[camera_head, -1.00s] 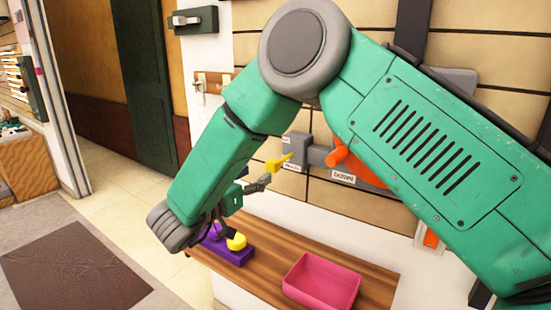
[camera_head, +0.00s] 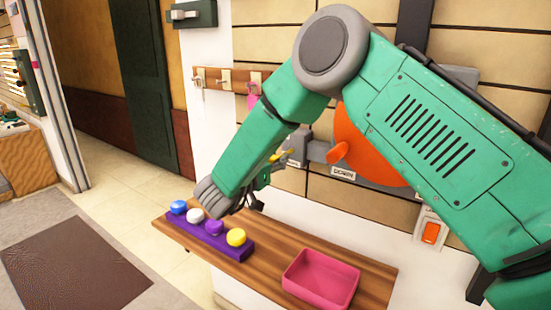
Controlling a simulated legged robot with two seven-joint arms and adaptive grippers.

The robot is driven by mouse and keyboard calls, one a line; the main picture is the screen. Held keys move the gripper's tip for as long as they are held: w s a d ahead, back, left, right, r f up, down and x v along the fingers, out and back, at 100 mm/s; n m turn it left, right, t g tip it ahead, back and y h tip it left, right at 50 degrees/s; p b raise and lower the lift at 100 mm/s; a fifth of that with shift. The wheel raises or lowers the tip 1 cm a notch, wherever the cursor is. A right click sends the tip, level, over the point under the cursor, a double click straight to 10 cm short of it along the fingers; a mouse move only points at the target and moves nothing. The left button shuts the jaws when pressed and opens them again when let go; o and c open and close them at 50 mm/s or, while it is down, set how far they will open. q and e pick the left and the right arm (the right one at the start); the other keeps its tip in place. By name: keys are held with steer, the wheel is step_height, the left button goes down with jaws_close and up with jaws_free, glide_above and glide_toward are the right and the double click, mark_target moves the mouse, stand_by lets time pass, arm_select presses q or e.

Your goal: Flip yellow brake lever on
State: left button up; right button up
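The yellow lever (camera_head: 286,155) sits on a grey wall-mounted box (camera_head: 298,143). Only part of it shows past my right forearm. My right arm comes in from the right and bends down towards the shelf. My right gripper (camera_head: 264,178) is just below and left of the yellow lever, mostly hidden behind my green forearm. I cannot tell whether it touches the lever, or whether its fingers are open or shut. My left gripper is not in view.
An orange handle (camera_head: 338,152) and orange disc (camera_head: 362,150) are right of the lever. Below, a wooden shelf (camera_head: 270,240) holds a purple base (camera_head: 232,245) with coloured knobs and a pink tray (camera_head: 320,279). Hooks (camera_head: 226,79) and an orange switch (camera_head: 431,232) are on the wall.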

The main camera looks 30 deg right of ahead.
steer(key=shift+d, duration=0.1)
jaws_close()
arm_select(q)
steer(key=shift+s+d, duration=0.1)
arm_select(e)
steer(key=shift+d, duration=0.1)
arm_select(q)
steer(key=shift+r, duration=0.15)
arm_select(e)
steer(key=shift+r, duration=0.1)
